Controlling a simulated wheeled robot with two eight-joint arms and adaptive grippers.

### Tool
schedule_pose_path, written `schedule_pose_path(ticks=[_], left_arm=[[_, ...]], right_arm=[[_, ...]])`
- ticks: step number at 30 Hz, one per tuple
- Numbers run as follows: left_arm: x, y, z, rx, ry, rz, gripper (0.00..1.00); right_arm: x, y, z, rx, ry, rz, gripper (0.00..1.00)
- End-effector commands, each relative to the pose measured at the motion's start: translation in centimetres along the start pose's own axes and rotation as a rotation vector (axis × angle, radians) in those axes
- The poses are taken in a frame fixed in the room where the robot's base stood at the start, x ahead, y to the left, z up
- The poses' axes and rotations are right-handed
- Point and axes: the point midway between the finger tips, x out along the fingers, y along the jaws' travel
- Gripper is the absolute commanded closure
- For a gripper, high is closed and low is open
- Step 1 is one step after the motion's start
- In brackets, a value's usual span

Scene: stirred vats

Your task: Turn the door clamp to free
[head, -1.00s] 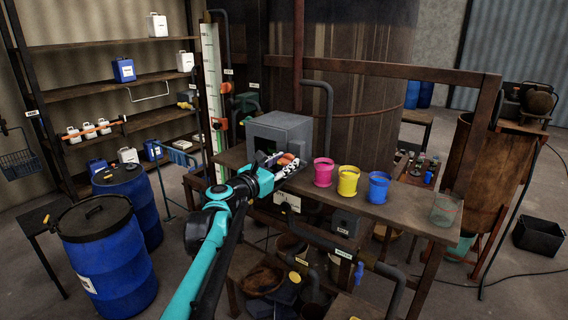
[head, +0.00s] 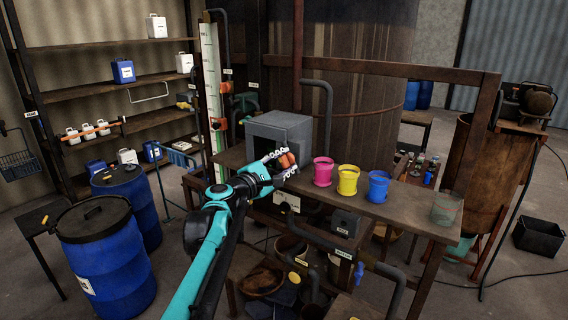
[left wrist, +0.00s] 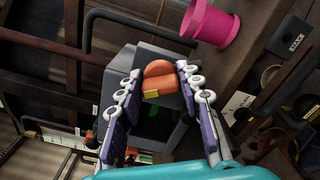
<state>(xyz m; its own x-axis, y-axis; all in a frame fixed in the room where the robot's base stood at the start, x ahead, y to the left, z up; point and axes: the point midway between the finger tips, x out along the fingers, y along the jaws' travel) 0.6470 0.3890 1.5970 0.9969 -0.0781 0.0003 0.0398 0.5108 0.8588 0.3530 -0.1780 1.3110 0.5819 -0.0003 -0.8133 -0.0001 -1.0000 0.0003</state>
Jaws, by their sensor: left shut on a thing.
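The grey box (head: 281,133) stands on the wooden bench, with its dark front towards me. An orange clamp handle (head: 288,160) is at its lower front right. In the left wrist view the orange handle (left wrist: 160,80) has a rounded head and a small yellow mark. My left gripper (head: 281,159) is shut on this handle. Its white-and-purple fingers lie on both sides of the handle in the left wrist view (left wrist: 160,72). The fingers hide part of the handle in the head view. My right gripper is not in view.
A pink cup (head: 323,172), a yellow cup (head: 348,180) and a blue cup (head: 377,187) stand right of the gripper on the bench. A clear green cup (head: 445,209) is farther right. A pipe (head: 328,110) rises behind the box. Blue drums (head: 108,255) stand at left.

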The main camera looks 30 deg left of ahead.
Motion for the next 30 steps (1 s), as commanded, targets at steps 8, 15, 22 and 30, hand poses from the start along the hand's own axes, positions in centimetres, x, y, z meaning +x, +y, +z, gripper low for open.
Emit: schedule_pose_path(ticks=[8,15,22,30], left_arm=[[0.03,-0.04,0.01,0.248,0.0,0.001,0.93],[0.02,-0.11,-0.01,0.415,0.0,0.001,0.93],[0.02,-0.15,-0.02,0.511,0.0,0.001,0.93],[0.02,-0.17,-0.03,0.552,0.0,0.0,0.93]], right_arm=[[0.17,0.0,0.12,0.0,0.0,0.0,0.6],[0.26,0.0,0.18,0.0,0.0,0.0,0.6],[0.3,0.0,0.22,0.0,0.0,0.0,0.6],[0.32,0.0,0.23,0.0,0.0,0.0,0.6]])
